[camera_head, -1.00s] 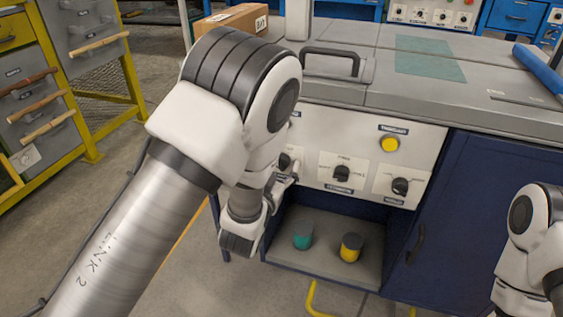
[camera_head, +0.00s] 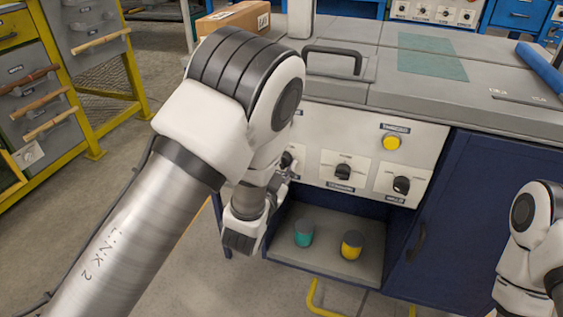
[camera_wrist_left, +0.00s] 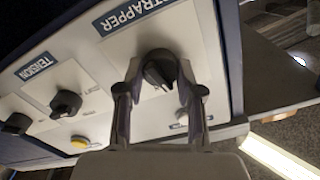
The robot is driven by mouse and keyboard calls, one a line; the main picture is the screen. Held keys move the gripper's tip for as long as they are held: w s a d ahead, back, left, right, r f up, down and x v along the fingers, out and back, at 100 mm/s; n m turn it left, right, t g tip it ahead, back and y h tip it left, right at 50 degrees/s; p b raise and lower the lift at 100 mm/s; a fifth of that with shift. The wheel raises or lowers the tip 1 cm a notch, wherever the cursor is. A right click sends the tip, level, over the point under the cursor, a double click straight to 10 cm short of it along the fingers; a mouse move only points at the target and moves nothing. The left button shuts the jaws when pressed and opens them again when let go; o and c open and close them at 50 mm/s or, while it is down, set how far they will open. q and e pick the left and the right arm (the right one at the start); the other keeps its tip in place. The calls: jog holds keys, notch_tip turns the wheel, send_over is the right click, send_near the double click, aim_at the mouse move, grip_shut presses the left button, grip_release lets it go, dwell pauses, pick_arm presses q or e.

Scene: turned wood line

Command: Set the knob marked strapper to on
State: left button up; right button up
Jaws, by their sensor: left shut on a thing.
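The strapper knob (camera_wrist_left: 159,68) is a black rotary knob on a white plate under the label STRAPPER in the left wrist view. My left gripper (camera_wrist_left: 160,82) is shut on it, one finger on each side. In the head view the knob (camera_head: 286,160) shows at the left end of the panel, partly hidden by my left arm, with the left gripper (camera_head: 287,172) against it. I cannot read which setting the knob points to. My right arm shows at the right edge, but its gripper is out of view.
The tension knob (camera_wrist_left: 66,103) sits beside the strapper plate. Another black knob (camera_head: 401,185) and a yellow button (camera_head: 391,142) are farther right. Below is an open shelf with a green-topped cup (camera_head: 304,233) and a yellow one (camera_head: 351,245). A handle (camera_head: 331,55) stands on the worktop.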

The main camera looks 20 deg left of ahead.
pick_arm(q)
jog(key=m, duration=0.4)
jog(key=shift+m, duration=0.3)
jog(key=shift+d+m, duration=0.1)
jog(key=shift+m, duration=1.8)
jog(key=o, duration=1.1)
jog(key=shift+f, duration=0.1)
jog(key=shift+o, duration=0.2)
